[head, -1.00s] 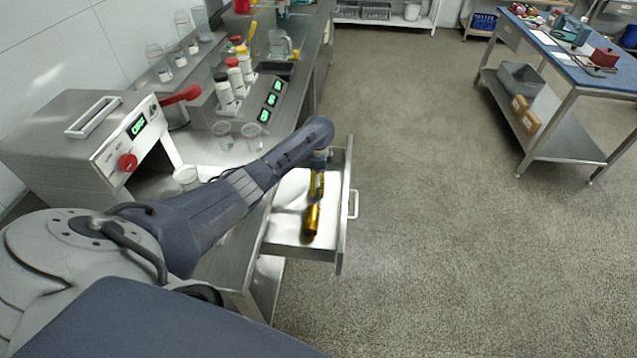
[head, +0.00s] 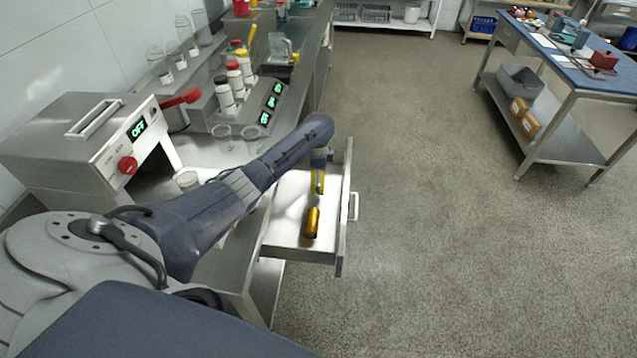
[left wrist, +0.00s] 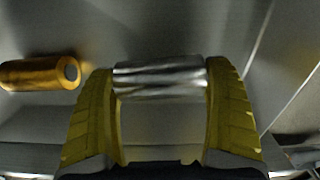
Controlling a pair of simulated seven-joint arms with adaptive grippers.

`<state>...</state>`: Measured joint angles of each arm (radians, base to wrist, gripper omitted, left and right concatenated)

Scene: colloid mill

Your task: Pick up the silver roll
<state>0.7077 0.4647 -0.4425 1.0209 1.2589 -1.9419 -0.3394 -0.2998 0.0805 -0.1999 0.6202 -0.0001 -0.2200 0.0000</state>
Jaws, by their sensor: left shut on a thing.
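The silver roll (left wrist: 160,77) lies crosswise between the two yellow fingers of my left gripper (left wrist: 160,95) in the left wrist view. The fingers are shut on its two ends. In the head view my left gripper (head: 318,182) points down into the open drawer (head: 290,248), and the silver roll cannot be made out clearly there. A gold roll (head: 312,222) lies in the drawer, apart from the gripper; it also shows at the left of the left wrist view (left wrist: 38,74). My right gripper is in neither view.
The drawer's front wall with its handle (head: 354,206) stands right of the gripper. A machine with a red knob (head: 127,165), glass dishes (head: 222,132) and several bottles (head: 235,80) stand on the bench. The floor to the right is clear up to a blue-topped table (head: 560,55).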

